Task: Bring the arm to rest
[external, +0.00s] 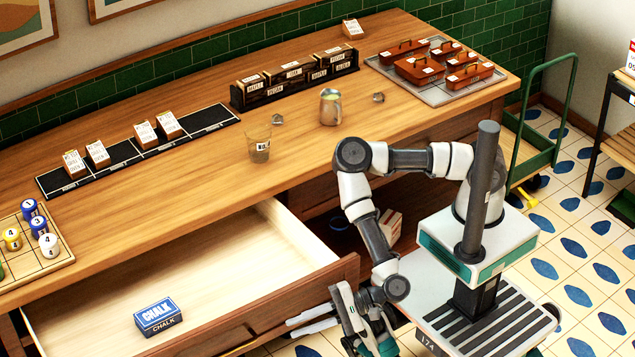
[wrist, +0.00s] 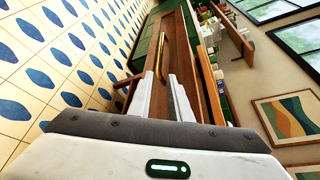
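My gripper (external: 289,328) is low in front of the pulled-out drawer (external: 230,245), close to its front panel. Its two pale fingers are apart, with nothing visibly held. In the wrist view my gripper (wrist: 164,80) shows a gap between the fingers, and a brass handle (wrist: 161,52) appears between and beyond them. I cannot tell whether they touch it. The arm is bent down from its column. A blue and white chalk box (external: 158,316) lies inside the drawer near its front.
The wooden counter (external: 210,185) above holds a glass (external: 259,146), a metal jug (external: 330,107), label holders, lidded copper boxes on a tray (external: 440,95) and a board of numbered pieces (external: 45,262). A green cart (external: 530,150) stands right. Tiled floor lies right of my base.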

